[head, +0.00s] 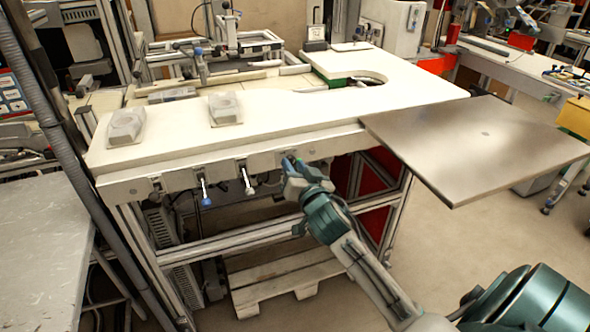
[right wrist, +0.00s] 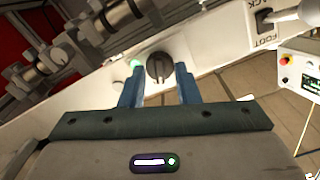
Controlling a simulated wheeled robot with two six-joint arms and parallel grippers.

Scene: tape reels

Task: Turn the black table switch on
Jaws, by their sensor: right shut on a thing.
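The black table switch (right wrist: 158,67) is a round rotary knob on the white front panel (right wrist: 205,50) of the table. In the right wrist view it sits between the fingertips of my right gripper (right wrist: 158,78), which is shut on it. A small green light (right wrist: 136,63) glows beside the left finger. In the head view my right gripper (head: 291,164) reaches the table's front edge, and the switch is mostly hidden by it. My left gripper is in neither view.
The white table (head: 300,110) carries two grey blocks (head: 126,124) (head: 225,107). A blue-tipped lever (head: 205,191) and a white lever (head: 247,181) hang from its front. A metal side plate (head: 485,140) juts out at the right. A wooden pallet (head: 285,282) lies below.

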